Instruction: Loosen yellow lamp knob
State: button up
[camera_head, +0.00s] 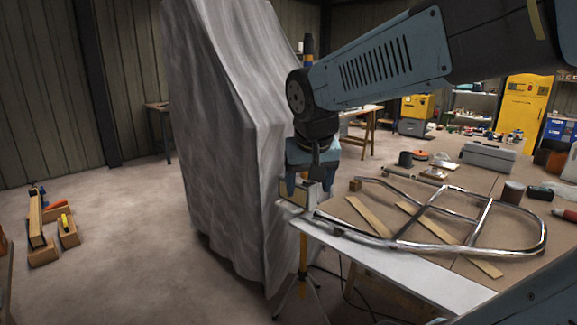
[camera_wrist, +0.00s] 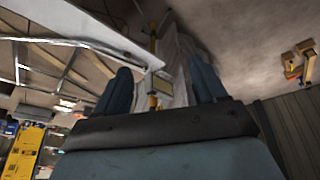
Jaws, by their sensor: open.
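The lamp's small boxy head (camera_head: 296,194), with a pale yellowish face, is at the near left corner of the workbench. Its yellow post (camera_head: 303,251) stands below on a dark tripod. My gripper (camera_head: 309,184) is open, pointing down at the head, with its blue fingers apart on either side and partly covering it. In the wrist view, the head (camera_wrist: 161,82) shows between the two open fingers (camera_wrist: 162,76), with the yellow post behind it. I cannot tell whether the fingers touch it. The knob is not clearly visible in either view.
A grey draped sheet (camera_head: 215,130) hangs close to the left of my gripper. The workbench (camera_head: 480,183) holds a bent chrome tube frame (camera_head: 420,243), wooden strips and a grey case (camera_head: 488,157). Wooden blocks (camera_head: 68,231) lie on the left floor, which is otherwise mostly clear.

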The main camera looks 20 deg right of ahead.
jog(key=w+d+f+m+g+h, duration=0.1)
jog(key=w+d+f+m+h, duration=0.25)
jog(key=w, duration=0.55)
jog(key=w+d+f+m+g+h, duration=0.15)
jog(key=w+d, duration=0.25)
jog(key=w, duration=0.4)
jog(key=w+d+f+m+g+h, duration=0.1)
jog(key=w+d+f+m+h, duration=0.25)
jog(key=w, duration=0.55)
jog(key=w+a+f+m+t+h, duration=0.1)
jog(key=w+f+t+h, duration=0.3)
jog(key=w, duration=0.7)
jog(key=w+a+f+m+t+h, duration=0.1)
jog(key=w+f+m+t+h, duration=0.15)
jog(key=w+f, duration=0.6)
jog(key=shift+n+g, duration=0.5)
jog(key=w+d+r, duration=0.1)
jog(key=w+d, duration=0.1)
jog(key=d, duration=0.2)
jog(key=w+d+r, duration=0.1)
jog(key=w+d, duration=0.1)
jog(key=d, duration=0.2)
jog(key=w+d+r, duration=0.1)
jog(key=w+d, duration=0.1)
jog(key=d, duration=0.3)
jog(key=shift+w, duration=0.3)
